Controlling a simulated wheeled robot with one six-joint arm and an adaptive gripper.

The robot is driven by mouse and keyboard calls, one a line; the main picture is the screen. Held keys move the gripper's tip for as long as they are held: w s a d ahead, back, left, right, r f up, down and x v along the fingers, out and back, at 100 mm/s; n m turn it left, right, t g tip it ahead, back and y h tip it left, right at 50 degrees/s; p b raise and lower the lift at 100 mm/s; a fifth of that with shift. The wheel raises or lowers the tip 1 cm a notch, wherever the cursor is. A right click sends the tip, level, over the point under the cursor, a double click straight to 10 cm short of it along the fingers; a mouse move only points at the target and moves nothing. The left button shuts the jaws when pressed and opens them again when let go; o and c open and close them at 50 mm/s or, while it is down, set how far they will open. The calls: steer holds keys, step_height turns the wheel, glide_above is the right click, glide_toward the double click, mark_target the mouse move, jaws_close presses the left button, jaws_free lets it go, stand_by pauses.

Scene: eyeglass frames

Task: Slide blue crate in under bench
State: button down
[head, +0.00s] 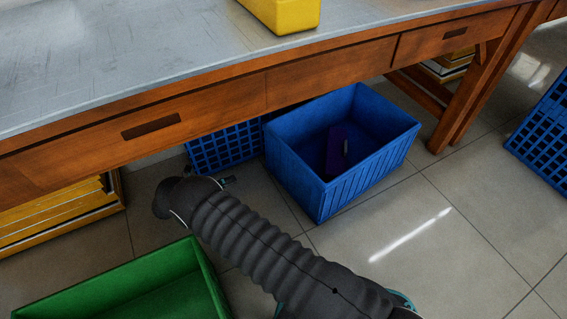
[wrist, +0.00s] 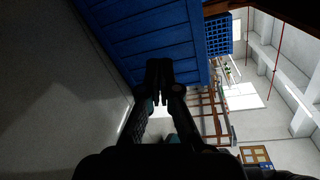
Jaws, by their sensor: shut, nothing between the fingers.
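The blue crate (head: 365,188) stands on the tiled floor at the bench's front edge. Its back part is beneath the bench (head: 215,107) and its front part sticks out. A dark purple item (head: 336,152) lies inside it. My gripper (head: 231,180) is low, to the left of the crate, mostly hidden behind my arm. In the wrist view, my gripper (wrist: 159,66) has its fingers together and empty, pointing at the crate's ribbed blue wall (wrist: 150,35). I cannot tell whether the fingertips touch that wall.
A blue lattice crate (head: 222,149) stands under the bench, left of and behind the blue crate. A green crate (head: 135,281) is at the front left. Another blue lattice crate (head: 543,131) is at the right. A bench leg (head: 472,92) stands right of the crate. Floor in front right is clear.

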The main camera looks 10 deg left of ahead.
mark_target(287, 160)
steer(key=w+d, duration=0.3)
steer(key=d, duration=0.2)
steer(key=w+d+n+h, duration=0.1)
steer(key=w+d, duration=0.2)
steer(key=d, duration=0.2)
steer(key=w+d+n, duration=0.1)
steer(key=w+d, duration=0.2)
steer(key=d, duration=0.3)
steer(key=shift+w+d+f+h, duration=0.1)
steer(key=shift+w+f+h, duration=0.05)
steer(key=shift+w+h, duration=0.25)
steer(key=shift+b+x, duration=0.3)
steer(key=shift+x, duration=0.95)
